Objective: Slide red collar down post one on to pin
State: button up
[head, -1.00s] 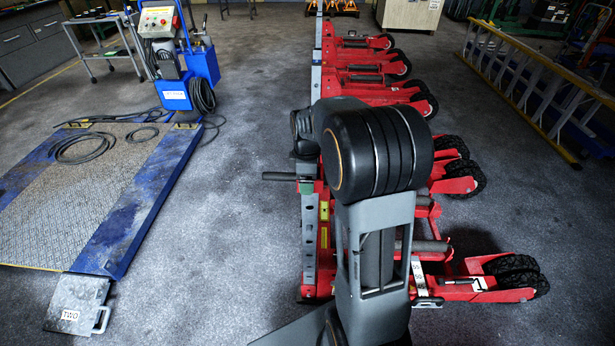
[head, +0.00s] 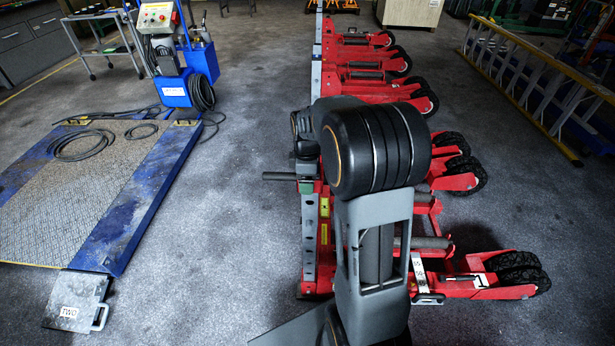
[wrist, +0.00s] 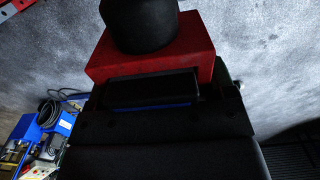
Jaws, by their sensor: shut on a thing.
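In the wrist view, a red block that looks like the red collar (wrist: 185,58) sits just beyond my gripper (wrist: 150,90), under a dark rounded cap. My gripper is shut on a black bar at the collar's near face. In the head view, post one (head: 311,240) is a grey upright with holes on the nearest red jack (head: 440,288). A black handle (head: 280,176) sticks out left near the top of that post. I cannot see the pin.
Several more red jacks (head: 372,80) stand in a row behind. A blue lift platform (head: 130,225) with hoses and a blue control unit (head: 180,75) is at left. A yellow ladder (head: 535,80) lies at right. The floor between platform and jacks is clear.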

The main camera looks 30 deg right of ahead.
jog(key=shift+f, duration=0.1)
jog(key=o, duration=1.2)
jog(key=shift+o, duration=0.2)
notch_tip(320, 180, up, 14)
jog(key=shift+f+p, duration=0.1)
jog(key=shift+p, duration=0.55)
